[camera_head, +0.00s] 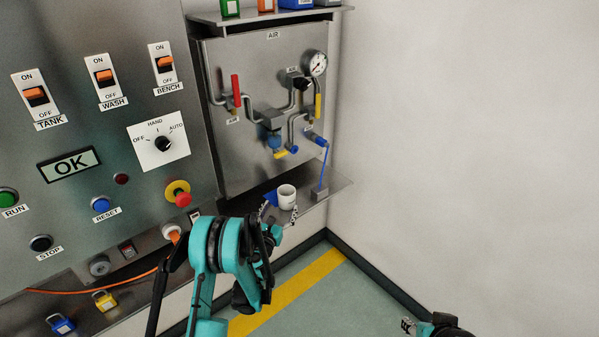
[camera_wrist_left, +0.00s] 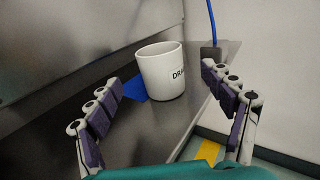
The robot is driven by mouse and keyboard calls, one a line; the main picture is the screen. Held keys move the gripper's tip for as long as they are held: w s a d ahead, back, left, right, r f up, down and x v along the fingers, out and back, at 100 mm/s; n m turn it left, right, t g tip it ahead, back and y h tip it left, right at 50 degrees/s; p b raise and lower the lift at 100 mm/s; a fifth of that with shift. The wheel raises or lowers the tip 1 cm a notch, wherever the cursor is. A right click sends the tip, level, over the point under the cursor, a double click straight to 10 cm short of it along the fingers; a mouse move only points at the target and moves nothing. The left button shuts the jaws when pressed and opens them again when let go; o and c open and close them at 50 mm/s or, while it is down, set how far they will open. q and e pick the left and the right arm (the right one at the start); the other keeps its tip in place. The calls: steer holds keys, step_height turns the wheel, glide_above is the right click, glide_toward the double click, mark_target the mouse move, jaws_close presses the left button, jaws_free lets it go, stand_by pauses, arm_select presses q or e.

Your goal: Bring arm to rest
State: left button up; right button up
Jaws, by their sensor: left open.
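My left gripper (camera_head: 280,217) is at the small metal shelf below the AIR panel. In the left wrist view its two fingers (camera_wrist_left: 165,112) are spread wide with nothing between the pads. A white cup (camera_head: 287,196) marked with letters starting "DRA" stands upright on the shelf just beyond the fingers; it also shows in the left wrist view (camera_wrist_left: 161,72). The fingers look apart from the cup. The teal left arm (camera_head: 228,245) reaches in from below. Part of my right gripper (camera_head: 407,326) shows at the bottom right; its opening is unclear.
The shelf (camera_head: 333,186) also holds a blue item (camera_head: 271,197) beside the cup and a grey block (camera_head: 319,194) with a blue tube. The switch panel (camera_head: 100,140) stands to the left, with a red stop button (camera_head: 183,199). Floor and wall at right are clear.

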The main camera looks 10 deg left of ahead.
arm_select(q)
steer(key=shift+r, duration=0.1)
steer(key=s+d+r+m+g+h, duration=0.2)
steer(key=s+d+r+m, duration=0.3)
steer(key=r+m, duration=0.35)
steer(key=s+d+r+m+g+h, duration=0.25)
steer(key=s+d+r+m, duration=0.35)
steer(key=r+m, duration=0.3)
steer(key=s+a+f+m+g+y, duration=0.1)
steer(key=s+m+g, duration=0.1)
steer(key=s+m, duration=0.4)
steer(key=s+a+f+m+g+y, duration=0.2)
steer(key=s+m, duration=0.4)
steer(key=s, duration=0.7)
steer(key=s+a+f+m+g+y, duration=0.1)
steer(key=s+m+g+y, duration=0.1)
steer(key=s+m, duration=0.4)
steer(key=s, duration=0.4)
steer(key=shift+s+a+f, duration=0.2)
steer(key=shift+a+f, duration=0.1)
steer(key=shift+f, duration=0.1)
